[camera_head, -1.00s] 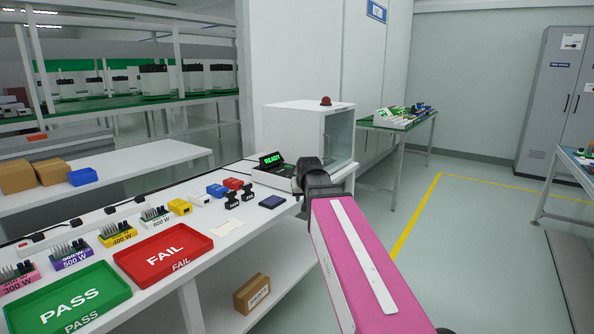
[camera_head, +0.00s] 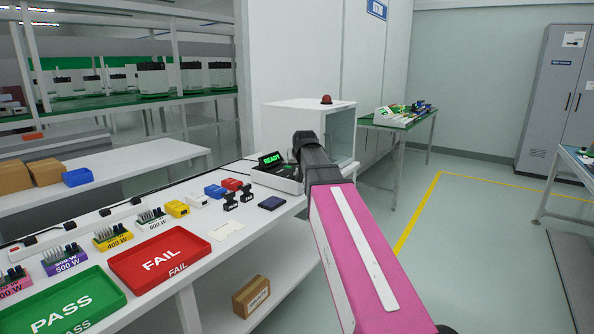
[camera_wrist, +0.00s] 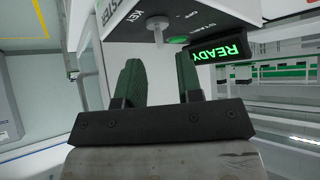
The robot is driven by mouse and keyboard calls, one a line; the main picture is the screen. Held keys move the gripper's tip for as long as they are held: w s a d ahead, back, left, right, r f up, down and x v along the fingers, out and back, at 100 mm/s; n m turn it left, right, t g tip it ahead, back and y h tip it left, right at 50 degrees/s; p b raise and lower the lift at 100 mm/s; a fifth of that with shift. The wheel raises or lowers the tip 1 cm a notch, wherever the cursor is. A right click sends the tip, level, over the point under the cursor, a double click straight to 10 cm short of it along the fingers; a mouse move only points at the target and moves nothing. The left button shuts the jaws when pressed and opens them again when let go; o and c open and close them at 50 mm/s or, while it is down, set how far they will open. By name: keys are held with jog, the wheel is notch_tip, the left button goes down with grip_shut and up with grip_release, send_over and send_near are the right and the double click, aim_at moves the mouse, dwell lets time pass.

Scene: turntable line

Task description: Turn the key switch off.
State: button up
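The key switch (camera_wrist: 157,24) is a pale round knob on the tester's panel, next to the printed word KEY, at the top of the wrist view. The tester (camera_head: 283,180) sits at the far end of the white bench, its display (camera_head: 271,160) showing green READY; the display also appears upside down in the wrist view (camera_wrist: 223,48). My gripper (camera_wrist: 158,72) is open, its two dark green fingers apart with nothing between them. The knob lies beyond the fingertips, roughly in line with the gap, apparently untouched. In the head view my dark wrist hides the fingers and key.
A green button (camera_wrist: 178,40) is close beside the key. A white chamber (camera_head: 290,125) with a red dome stands behind the tester. The red FAIL tray (camera_head: 195,262), green PASS tray (camera_head: 112,297) and several small parts occupy the bench. Floor right of the bench is open.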

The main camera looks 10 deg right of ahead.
aim_at(297, 169)
jog(key=x, duration=0.4)
jog(key=shift+w+f, duration=0.3)
jog(key=c, duration=0.6)
jog(key=shift+o, duration=0.2)
